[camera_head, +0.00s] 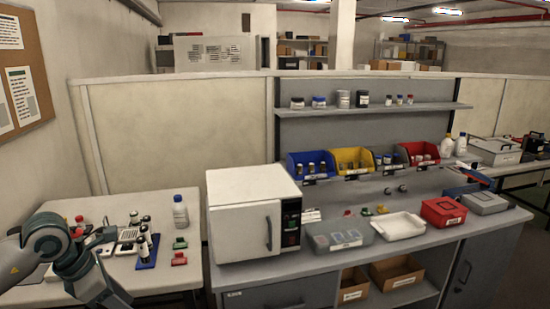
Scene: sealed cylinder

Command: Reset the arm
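My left arm (46,238) comes in from the left edge, bent low over the left end of the white table (185,275). Its lower links reach down to the bottom edge of the picture. A dark end part, which looks like my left gripper (104,237), is over the table beside small instruments and bottles. It is too small and overlapped to tell whether its fingers are apart or whether it touches anything. My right arm and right gripper are not in view.
On the table are a blue rack with dark vials (147,250), a white bottle (180,212) and red and green pieces. A white oven-like box (250,212) stands on the grey bench right of it. Coloured bins (352,160) and a shelf (375,108) are behind.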

